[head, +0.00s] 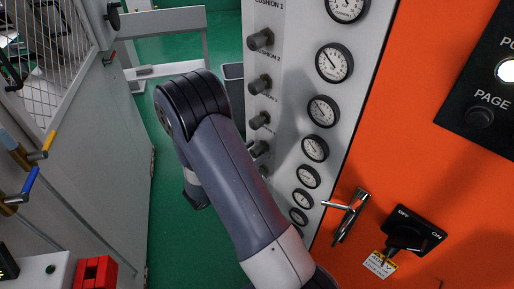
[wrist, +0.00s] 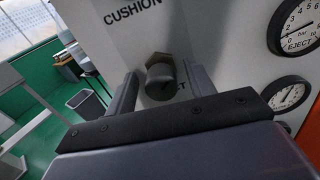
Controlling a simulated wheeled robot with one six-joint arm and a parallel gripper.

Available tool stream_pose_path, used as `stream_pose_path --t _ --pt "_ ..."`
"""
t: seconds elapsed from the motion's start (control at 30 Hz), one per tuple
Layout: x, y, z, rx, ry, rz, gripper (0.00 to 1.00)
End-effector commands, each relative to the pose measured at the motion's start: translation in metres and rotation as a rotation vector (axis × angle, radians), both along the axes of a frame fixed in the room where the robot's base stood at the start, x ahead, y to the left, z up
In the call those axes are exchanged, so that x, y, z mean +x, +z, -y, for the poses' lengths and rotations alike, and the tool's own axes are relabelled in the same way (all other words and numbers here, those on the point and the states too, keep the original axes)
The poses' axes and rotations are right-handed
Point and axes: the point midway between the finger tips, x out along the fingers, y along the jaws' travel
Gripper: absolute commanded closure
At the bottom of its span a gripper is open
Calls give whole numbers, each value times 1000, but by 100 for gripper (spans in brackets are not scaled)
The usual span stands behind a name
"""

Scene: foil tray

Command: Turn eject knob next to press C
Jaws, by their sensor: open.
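In the wrist view a dark grey knob (wrist: 160,80) sticks out from a pale panel, with "CUSHION" printed above it. A partly hidden label ending in "CT" shows just below it. My gripper (wrist: 161,72) is open, with one finger on each side of the knob; I cannot tell whether either finger touches it. A gauge marked "EJECT" (wrist: 298,25) is at the upper right. In the head view my arm hides part of the lower knobs on the panel (head: 290,75), and the gripper's fingers are not clear there. No "press C" label is readable.
The head view shows a column of several gauges (head: 334,62) and upper knobs (head: 260,40). An orange cabinet (head: 400,130) with a handle (head: 350,214) and a black rotary switch (head: 412,232) stands at right. A grey machine with mesh (head: 90,150) is at left; green floor lies between.

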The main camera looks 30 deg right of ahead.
Motion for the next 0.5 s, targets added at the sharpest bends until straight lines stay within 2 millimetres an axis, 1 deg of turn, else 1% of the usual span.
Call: stream_pose_path --t 0.03,0.17,0.43,0.5 --pt "1 1 5 0 -3 0 48" --pt "3 0 10 0 -1 1 48" --pt "3 0 11 0 0 1 48" --pt "3 0 11 0 0 1 53"
